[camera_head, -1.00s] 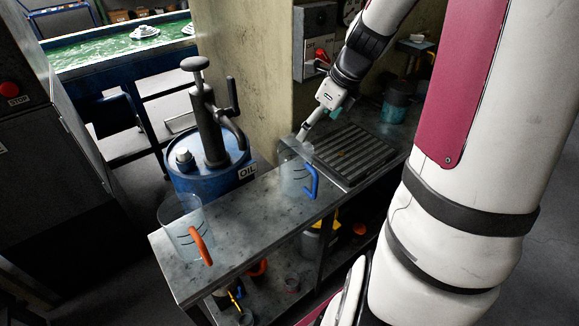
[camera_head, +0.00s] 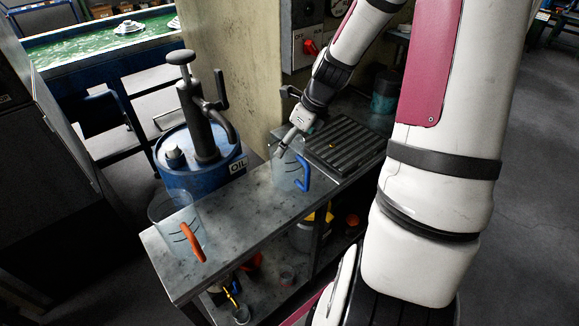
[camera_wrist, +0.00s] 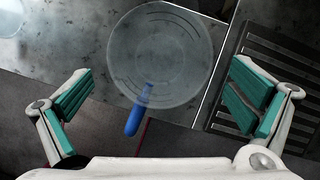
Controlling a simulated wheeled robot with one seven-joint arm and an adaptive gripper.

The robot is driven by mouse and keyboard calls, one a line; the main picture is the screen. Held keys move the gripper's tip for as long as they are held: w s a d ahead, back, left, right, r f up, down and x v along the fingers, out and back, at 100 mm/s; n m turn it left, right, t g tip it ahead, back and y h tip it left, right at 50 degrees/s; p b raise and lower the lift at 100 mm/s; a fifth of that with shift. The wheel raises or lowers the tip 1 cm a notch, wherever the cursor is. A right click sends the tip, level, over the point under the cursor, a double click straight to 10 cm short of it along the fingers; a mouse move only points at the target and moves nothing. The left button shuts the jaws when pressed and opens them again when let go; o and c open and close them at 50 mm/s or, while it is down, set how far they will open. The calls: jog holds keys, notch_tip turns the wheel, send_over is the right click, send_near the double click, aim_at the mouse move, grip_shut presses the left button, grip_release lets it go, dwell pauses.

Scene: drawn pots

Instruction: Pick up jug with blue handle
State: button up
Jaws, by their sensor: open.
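The clear jug with the blue handle (camera_head: 303,173) stands upright on the metal bench (camera_head: 232,222), at the left edge of the ribbed grate. In the wrist view the jug (camera_wrist: 160,52) is seen from above, its blue handle (camera_wrist: 134,120) pointing down toward my palm. My gripper (camera_head: 283,150) is at the jug's rim in the head view. In the wrist view my gripper (camera_wrist: 160,105) is open, its teal pads spread to either side of the jug and handle, with no contact visible. A second clear jug with an orange handle (camera_head: 192,243) stands at the bench's near left end.
A dark ribbed grate (camera_head: 345,146) lies right of the jug. A blue oil drum (camera_head: 200,178) with a hand pump (camera_head: 200,115) stands behind the bench. A wall with a switch box (camera_head: 308,48) rises behind. The bench between the two jugs is clear.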

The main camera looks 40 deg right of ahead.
jog(key=c, duration=1.7)
jog(key=shift+r, duration=0.15)
